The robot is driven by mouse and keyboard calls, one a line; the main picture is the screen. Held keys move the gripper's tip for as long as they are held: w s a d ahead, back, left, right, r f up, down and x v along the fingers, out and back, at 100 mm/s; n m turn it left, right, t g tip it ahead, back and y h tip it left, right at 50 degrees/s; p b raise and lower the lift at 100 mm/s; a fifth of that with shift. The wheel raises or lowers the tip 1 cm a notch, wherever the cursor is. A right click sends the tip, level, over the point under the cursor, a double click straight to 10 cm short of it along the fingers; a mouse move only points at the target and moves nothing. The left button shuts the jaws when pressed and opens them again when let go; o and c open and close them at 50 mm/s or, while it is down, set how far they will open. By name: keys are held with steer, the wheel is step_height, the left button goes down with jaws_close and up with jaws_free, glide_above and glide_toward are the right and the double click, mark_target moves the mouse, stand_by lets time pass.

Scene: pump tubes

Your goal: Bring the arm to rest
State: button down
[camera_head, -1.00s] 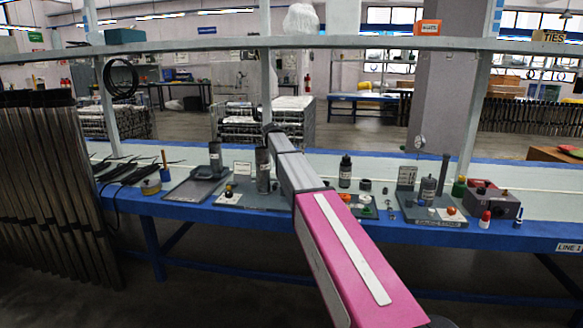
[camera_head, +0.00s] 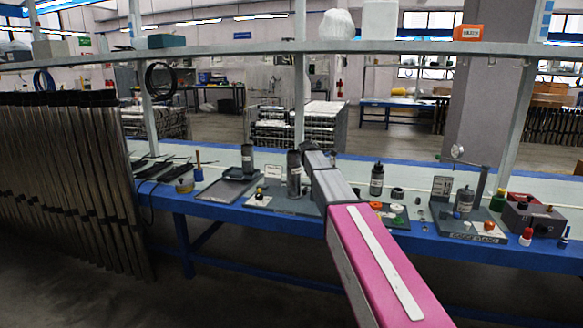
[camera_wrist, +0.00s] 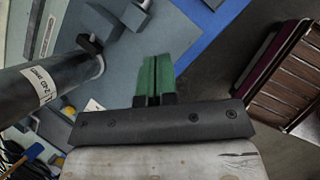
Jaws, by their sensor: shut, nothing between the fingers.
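My arm (camera_head: 370,255), with a pink link and grey links, reaches out over the blue workbench (camera_head: 250,217) in the head view. My gripper is hidden behind its grey links there. In the wrist view my gripper (camera_wrist: 155,80) has its two green fingertips together with nothing between them. A dark cylinder (camera_wrist: 45,85) with a white "240 mm" label lies across the left of the wrist view, apart from the fingertips. In the head view a dark upright cylinder (camera_head: 294,172) stands just left of my arm.
Many long metal tubes (camera_head: 70,180) stand at the left. A gauge stand (camera_head: 470,228), a black bottle (camera_head: 377,180) and a grey box with red on it (camera_head: 534,220) are on the bench to the right. A shelf rail (camera_head: 220,53) crosses above the bench.

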steer(key=s+d+f+m+g+y, duration=0.1)
steer(key=s+f+m, duration=0.7)
steer(key=s, duration=0.5)
steer(key=s+d+f+m+g+y, duration=0.1)
steer(key=s+f+m+y, duration=0.1)
steer(key=s+f+m, duration=0.6)
steer(key=s+d+f+m+g+y, duration=0.1)
steer(key=s+f+m, duration=0.6)
steer(key=s, duration=1.2)
step_height(320, 180, down, 2)
steer(key=shift+s+f+m+g, duration=0.1)
steer(key=shift+s+m+g, duration=0.25)
steer(key=shift+m+g, duration=0.05)
